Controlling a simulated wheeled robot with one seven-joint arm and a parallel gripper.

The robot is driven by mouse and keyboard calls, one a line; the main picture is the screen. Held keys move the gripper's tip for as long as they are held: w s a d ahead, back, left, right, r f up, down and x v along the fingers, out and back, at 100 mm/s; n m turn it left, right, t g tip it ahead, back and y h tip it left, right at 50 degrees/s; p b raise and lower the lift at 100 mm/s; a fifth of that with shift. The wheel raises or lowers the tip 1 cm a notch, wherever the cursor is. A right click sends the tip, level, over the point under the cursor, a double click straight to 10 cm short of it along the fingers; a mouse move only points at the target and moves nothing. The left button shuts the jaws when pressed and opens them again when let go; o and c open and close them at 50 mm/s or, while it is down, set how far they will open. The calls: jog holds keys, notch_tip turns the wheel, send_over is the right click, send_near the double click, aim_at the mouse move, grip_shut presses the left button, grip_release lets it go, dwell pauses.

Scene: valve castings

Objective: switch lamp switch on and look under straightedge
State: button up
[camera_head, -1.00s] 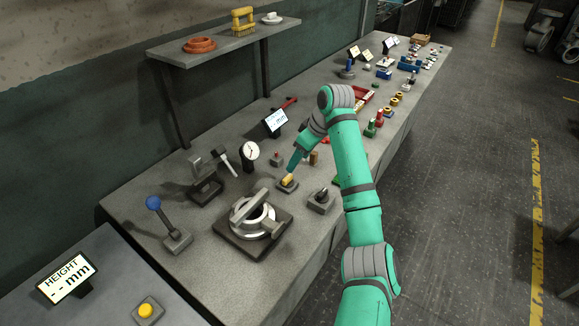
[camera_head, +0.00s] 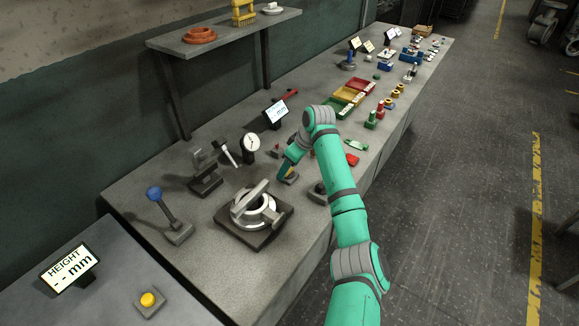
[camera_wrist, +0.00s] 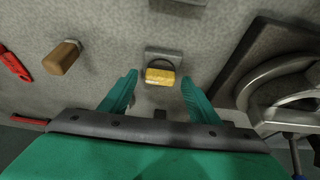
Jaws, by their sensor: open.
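A yellow block on a small grey base (camera_wrist: 160,76) lies between and just beyond my fingertips in the wrist view. It seems to be the lamp switch, though no label shows. My gripper (camera_wrist: 160,80) is open, a finger on either side, with nothing held. In the head view my gripper (camera_head: 284,173) points down at this base and mostly hides it. The straightedge (camera_head: 250,201) is a grey bar lying across a metal ring on a dark plate (camera_head: 236,229), left of my gripper. The ring and plate also show at the right of the wrist view (camera_wrist: 285,92).
A dark-knobbed grey box (camera_head: 318,193) stands close right of my gripper. A dial gauge (camera_head: 251,142), a blue-ball lever (camera_head: 154,193) and a clamp stand (camera_head: 205,180) are to the left. A wooden-handled piece (camera_wrist: 62,57) shows in the wrist view. Coloured trays (camera_head: 350,95) stand farther back.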

jog(key=c, duration=1.1)
jog(key=shift+o, duration=0.2)
jog(key=shift+m, duration=0.3)
jog(key=m, duration=0.2)
jog(key=m+t+h, duration=0.1)
jog(key=shift+s+a+m, duration=0.15)
jog(key=shift+a+m, duration=0.05)
jog(key=shift+m, duration=0.2)
jog(key=m+h, duration=0.1)
jog(key=m, duration=0.1)
jog(key=m+h, duration=0.1)
jog(key=m, duration=0.1)
jog(key=shift+a+m+t, duration=0.2)
jog(key=shift+m+t, duration=0.1)
jog(key=m+h, duration=0.1)
jog(key=m, duration=0.3)
jog(key=shift+h, duration=0.4)
jog(key=shift+a+m+g+h, duration=0.15)
jog(key=shift+m+h, duration=0.25)
jog(key=shift+m, duration=0.85)
jog(key=shift+d+m+g+h, duration=0.1)
jog(key=shift+m+g+h, duration=0.25)
jog(key=shift+m, duration=0.9)
